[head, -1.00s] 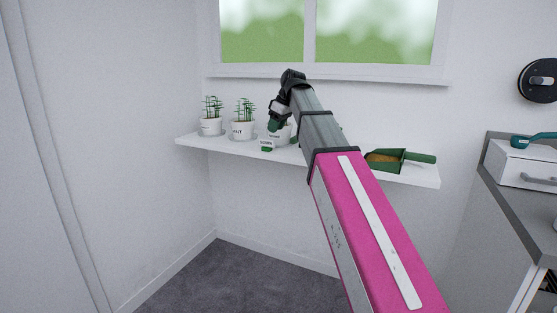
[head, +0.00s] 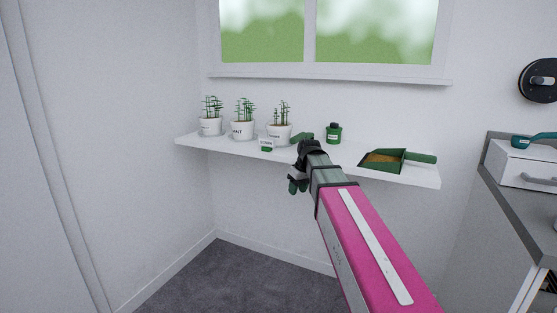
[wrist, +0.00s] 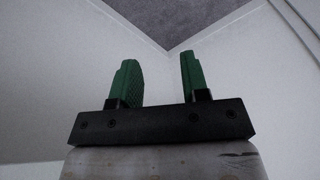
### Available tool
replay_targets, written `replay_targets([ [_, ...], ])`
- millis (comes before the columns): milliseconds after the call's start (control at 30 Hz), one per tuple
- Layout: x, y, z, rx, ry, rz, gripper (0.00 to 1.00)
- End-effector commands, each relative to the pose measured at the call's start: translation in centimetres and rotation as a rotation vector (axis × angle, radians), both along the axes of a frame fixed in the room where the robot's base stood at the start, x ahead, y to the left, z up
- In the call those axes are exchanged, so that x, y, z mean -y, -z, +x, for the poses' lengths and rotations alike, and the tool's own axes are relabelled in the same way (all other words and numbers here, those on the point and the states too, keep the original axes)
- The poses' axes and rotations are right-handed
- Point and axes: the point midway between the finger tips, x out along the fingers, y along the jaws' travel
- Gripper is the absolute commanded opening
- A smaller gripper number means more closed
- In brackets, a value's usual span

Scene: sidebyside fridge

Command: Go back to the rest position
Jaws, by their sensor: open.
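My gripper (head: 297,186) hangs in front of the white shelf, just below its front edge, in the head view. In the wrist view my gripper (wrist: 158,80) shows two green fingers standing apart with nothing between them. The wrist view looks past the fingers at white walls and a patch of dark carpet. My arm reaches up from the lower right of the head view and hides part of the shelf.
A grey-topped cabinet (head: 520,215) stands at right. The carpet (head: 235,275) below is clear.

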Motion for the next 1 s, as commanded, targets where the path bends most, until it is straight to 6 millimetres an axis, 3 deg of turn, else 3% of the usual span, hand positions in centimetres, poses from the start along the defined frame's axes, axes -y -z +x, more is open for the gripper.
replay_targets([
  [33, 0.8, 2.2, -1.2, -0.016, 0.036, -0.008, 0.42],
  [200, 3.2, 8.0, -3.7, -0.057, 0.161, -0.034, 0.42],
  [600, 8.4, 19.8, -11.8, -0.138, 0.435, -0.105, 0.42],
  [800, 10.4, 24.0, -15.8, -0.167, 0.548, -0.137, 0.42],
  [1000, 11.3, 25.8, -17.7, -0.178, 0.600, -0.152, 0.42],
])
